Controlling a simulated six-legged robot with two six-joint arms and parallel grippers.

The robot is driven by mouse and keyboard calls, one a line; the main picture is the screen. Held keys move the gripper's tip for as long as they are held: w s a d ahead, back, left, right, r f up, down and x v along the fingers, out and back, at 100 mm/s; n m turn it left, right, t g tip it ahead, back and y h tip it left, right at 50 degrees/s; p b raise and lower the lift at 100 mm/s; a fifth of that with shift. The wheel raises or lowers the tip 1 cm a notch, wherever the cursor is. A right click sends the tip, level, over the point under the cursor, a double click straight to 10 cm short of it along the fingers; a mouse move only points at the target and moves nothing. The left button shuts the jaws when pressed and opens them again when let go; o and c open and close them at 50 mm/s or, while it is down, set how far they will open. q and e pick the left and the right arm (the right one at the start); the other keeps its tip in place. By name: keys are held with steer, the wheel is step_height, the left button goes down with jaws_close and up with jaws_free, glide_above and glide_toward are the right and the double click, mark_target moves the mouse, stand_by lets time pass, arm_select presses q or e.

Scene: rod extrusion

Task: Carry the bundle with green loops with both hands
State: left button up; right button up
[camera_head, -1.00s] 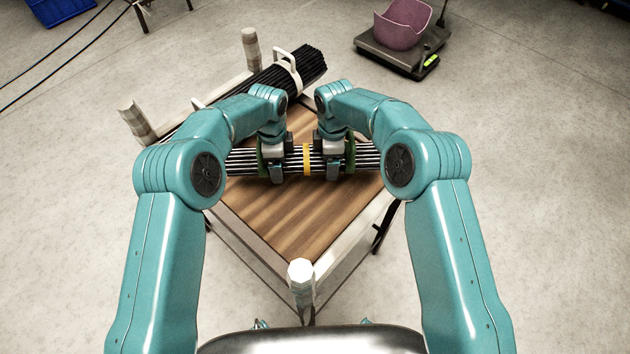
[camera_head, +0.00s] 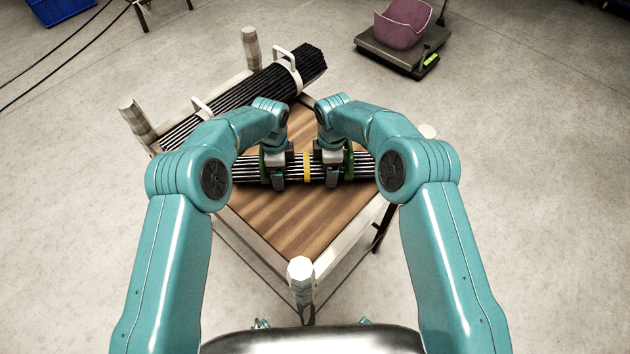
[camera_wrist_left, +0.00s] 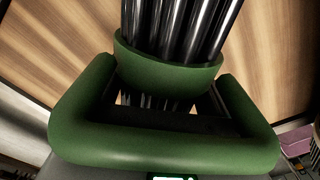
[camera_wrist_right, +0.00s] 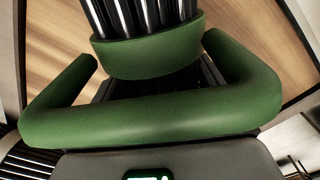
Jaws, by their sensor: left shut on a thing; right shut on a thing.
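The bundle with green loops (camera_head: 306,158) is a set of dark, shiny rods with a yellow band at its middle, lying crosswise over the wooden table top in the head view. My left gripper (camera_head: 277,174) is shut on its left green loop, and my right gripper (camera_head: 331,172) is shut on its right green loop. The left wrist view shows the green loop (camera_wrist_left: 165,148) close up, with rods above it. The right wrist view shows the other green loop (camera_wrist_right: 150,120). Whether the bundle touches the table cannot be told.
The wooden table (camera_head: 290,225) has pale corner posts, one at the near edge (camera_head: 301,275). A second bundle of black rods with white loops (camera_head: 245,93) lies along its far left side. A scale with a purple container (camera_head: 402,28) stands on the floor at the back right.

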arm_select(q)
steer(key=shift+f, duration=0.1)
arm_select(e)
steer(key=shift+f, duration=0.1)
arm_select(q)
steer(key=o, duration=1.9)
steer(key=shift+c, duration=0.2)
arm_select(e)
steer(key=o, duration=1.9)
steer(key=shift+c, duration=0.2)
arm_select(q)
steer(key=shift+s, duration=0.15)
arm_select(e)
steer(key=shift+s, duration=0.15)
